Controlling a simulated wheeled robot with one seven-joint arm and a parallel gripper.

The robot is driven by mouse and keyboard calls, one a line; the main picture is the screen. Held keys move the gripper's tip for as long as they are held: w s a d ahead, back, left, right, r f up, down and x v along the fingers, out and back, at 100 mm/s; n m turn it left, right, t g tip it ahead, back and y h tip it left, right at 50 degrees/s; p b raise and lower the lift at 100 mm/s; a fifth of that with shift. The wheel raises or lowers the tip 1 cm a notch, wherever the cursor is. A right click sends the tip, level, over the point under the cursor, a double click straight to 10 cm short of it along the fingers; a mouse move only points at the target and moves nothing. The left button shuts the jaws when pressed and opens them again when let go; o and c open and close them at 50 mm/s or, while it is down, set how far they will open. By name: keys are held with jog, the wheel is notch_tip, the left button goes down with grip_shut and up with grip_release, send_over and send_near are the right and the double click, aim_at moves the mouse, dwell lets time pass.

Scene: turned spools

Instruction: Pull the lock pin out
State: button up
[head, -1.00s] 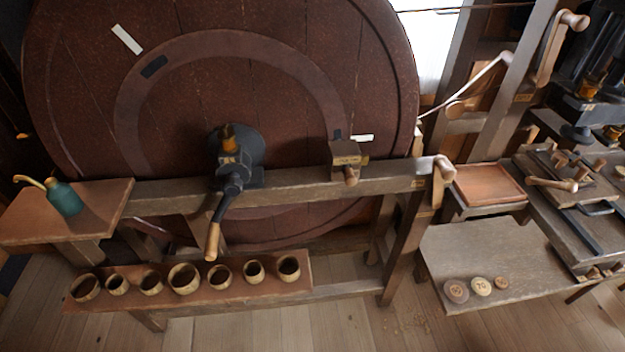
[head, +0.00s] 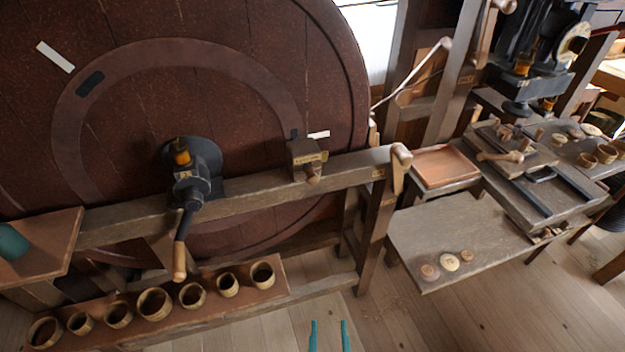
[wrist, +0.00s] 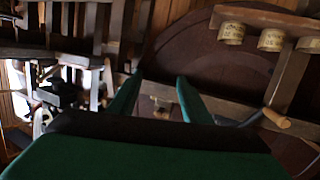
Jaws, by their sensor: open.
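A small dark block (head: 304,154) with a label too small to read sits on the wooden beam in front of the big dark wheel. A pin with a round wooden knob (head: 313,173) sticks out of its front; this looks like the lock pin, seated in the block. My gripper (head: 330,335) shows at the bottom edge as two teal fingers, apart and empty, well below the knob in the picture. In the wrist view the open fingers (wrist: 159,80) point toward the wheel and beam. I cannot make out the pin surely there.
A crank with a wooden handle (head: 179,262) hangs left of the block. Several cups stand on a low shelf (head: 215,307). A wooden peg (head: 401,153) tops the beam's right end. A low table (head: 420,225) with three discs stands right. Floor around my gripper is clear.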

jog(key=w+r+n+y, duration=0.2)
jog(key=w+r, duration=0.4)
jog(key=w, duration=0.5)
jog(key=n+t+y, duration=0.2)
jog(key=n+y, duration=0.2)
send_near(314, 182)
jog(key=x, duration=1)
jog(key=shift+w, duration=0.35)
jog(key=shift+c, duration=0.2)
grip_shut()
